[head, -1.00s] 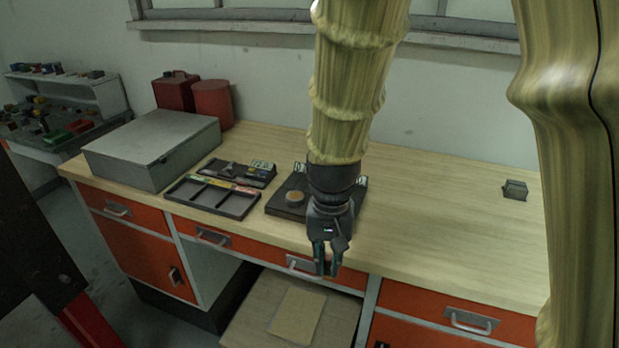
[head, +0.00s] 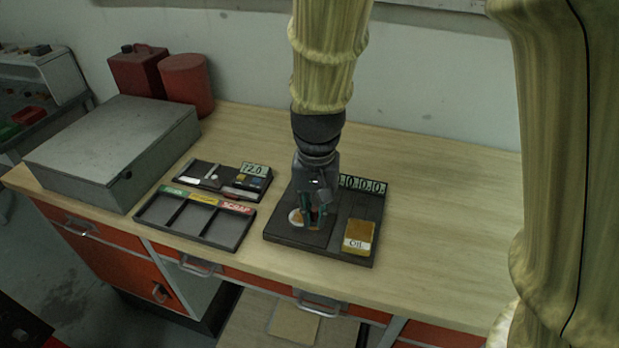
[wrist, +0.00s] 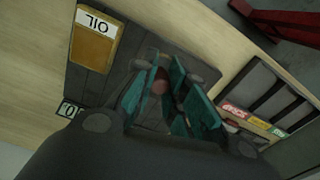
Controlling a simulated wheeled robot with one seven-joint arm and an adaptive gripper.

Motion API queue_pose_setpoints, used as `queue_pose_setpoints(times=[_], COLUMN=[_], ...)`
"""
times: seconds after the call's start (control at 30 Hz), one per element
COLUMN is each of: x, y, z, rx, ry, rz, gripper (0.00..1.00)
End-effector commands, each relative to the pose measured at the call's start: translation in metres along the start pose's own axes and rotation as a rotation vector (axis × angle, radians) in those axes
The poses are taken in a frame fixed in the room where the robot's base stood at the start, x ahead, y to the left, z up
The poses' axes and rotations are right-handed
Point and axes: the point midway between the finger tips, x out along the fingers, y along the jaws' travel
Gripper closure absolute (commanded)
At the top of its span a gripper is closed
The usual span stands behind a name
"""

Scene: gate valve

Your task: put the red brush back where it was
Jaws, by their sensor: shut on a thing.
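My gripper (head: 313,217) points down over the left part of a dark tray (head: 350,207) on the bench, with its teal fingers shut on a small dull-red thing. This looks like the red brush; it shows between the fingers in the wrist view (wrist: 160,85), and most of it is hidden. A round tan-and-white disc (head: 295,217) on the tray sits right at the fingers, partly covered by them. I cannot tell whether the brush touches it. A yellow-brown pad marked OIL (head: 359,236) lies on the tray's right part, also in the wrist view (wrist: 92,42).
A black three-compartment tray (head: 195,221) with green, yellow and red labels stands to the left. Behind it is a gauge tray (head: 222,180) with a display. A large grey case (head: 113,148) and red cans (head: 187,85) stand farther left. The bench's right side is clear.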

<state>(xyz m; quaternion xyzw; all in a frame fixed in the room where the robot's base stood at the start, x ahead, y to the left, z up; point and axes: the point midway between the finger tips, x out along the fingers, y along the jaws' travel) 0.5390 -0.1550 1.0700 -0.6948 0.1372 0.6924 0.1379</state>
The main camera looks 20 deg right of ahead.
Motion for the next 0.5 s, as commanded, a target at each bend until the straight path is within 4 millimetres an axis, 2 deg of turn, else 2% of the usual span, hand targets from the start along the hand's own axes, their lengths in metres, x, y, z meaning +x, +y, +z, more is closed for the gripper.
queue_pose_setpoints(times=[0.2,0.5], x=[0.007,0.013], y=[-0.010,-0.016], z=[-0.051,-0.104], rx=[-0.001,-0.003], ry=[-0.013,-0.014], rz=[0.004,0.005], gripper=[1.00,1.00])
